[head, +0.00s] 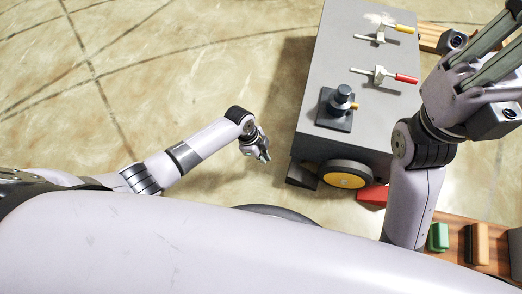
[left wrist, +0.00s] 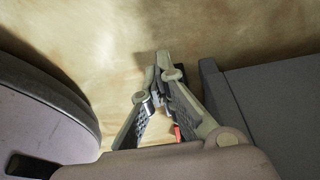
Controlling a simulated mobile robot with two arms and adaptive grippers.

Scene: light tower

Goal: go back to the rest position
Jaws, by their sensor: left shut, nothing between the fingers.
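My left arm reaches in from the left in the head view. Its gripper (head: 260,150) hangs over the bare floor, left of the grey cart and apart from it. The left wrist view shows the fingers of the left gripper (left wrist: 161,82) close together with nothing held between them. My right gripper (head: 490,58) is raised at the upper right of the head view, with its fingers pointing up and right. Their ends run out of the frame, so its opening is unclear.
The grey cart (head: 343,45) carries a red-handled clamp (head: 382,75), a yellow-handled clamp (head: 382,32) and a black knob fixture (head: 337,107). A wooden board (head: 458,240) with green (head: 438,237) and orange (head: 479,243) blocks lies lower right. Floor at left is clear.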

